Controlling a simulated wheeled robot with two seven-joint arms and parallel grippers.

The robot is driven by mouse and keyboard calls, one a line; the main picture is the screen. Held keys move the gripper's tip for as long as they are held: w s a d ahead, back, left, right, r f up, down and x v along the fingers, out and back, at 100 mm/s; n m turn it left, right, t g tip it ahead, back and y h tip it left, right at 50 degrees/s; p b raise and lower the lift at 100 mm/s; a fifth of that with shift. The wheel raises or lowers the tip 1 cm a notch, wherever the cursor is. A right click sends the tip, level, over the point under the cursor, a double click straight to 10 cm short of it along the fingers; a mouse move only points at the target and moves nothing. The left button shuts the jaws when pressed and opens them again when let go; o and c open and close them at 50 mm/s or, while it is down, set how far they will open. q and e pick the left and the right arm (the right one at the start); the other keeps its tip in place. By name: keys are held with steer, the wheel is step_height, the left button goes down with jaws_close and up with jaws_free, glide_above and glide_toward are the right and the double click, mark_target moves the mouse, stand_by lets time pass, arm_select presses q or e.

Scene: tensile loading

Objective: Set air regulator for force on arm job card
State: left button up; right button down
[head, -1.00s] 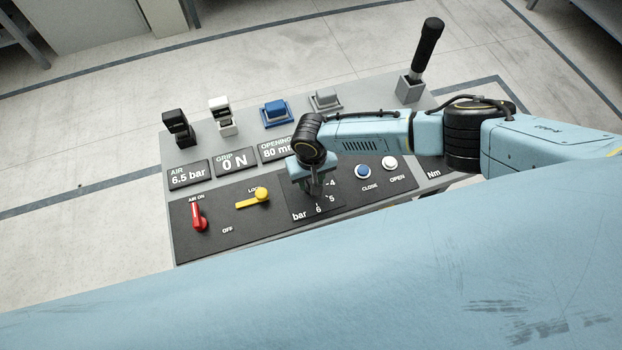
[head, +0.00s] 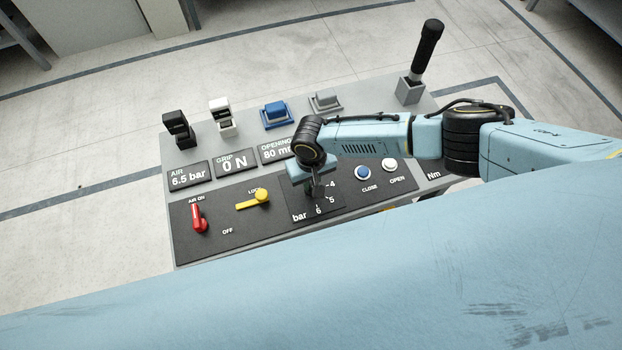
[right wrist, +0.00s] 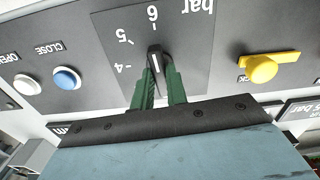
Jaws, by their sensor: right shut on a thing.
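In the right wrist view, the green fingers of my right gripper (right wrist: 160,90) are shut on the black regulator knob (right wrist: 155,58). The white line on the knob points roughly toward the 6. The AIR display (head: 188,176) reads 6.5 bar. The arm job card is not in view. My left gripper is not in view.
A red AIR ON lever (head: 198,218) and a yellow LOCK lever (head: 254,199) sit left of the dial. Blue CLOSE (head: 363,172) and white OPEN (head: 390,164) buttons sit right. A black-handled tool (head: 428,45) stands at the back right corner.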

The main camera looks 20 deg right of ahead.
steer(key=n, duration=0.5)
steer(key=shift+n+p, duration=0.3)
steer(key=shift+p, duration=0.1)
steer(key=n, duration=1)
steer(key=shift+n, duration=0.4)
steer(key=n, duration=0.5)
steer(key=c, duration=1.4)
jaws_free()
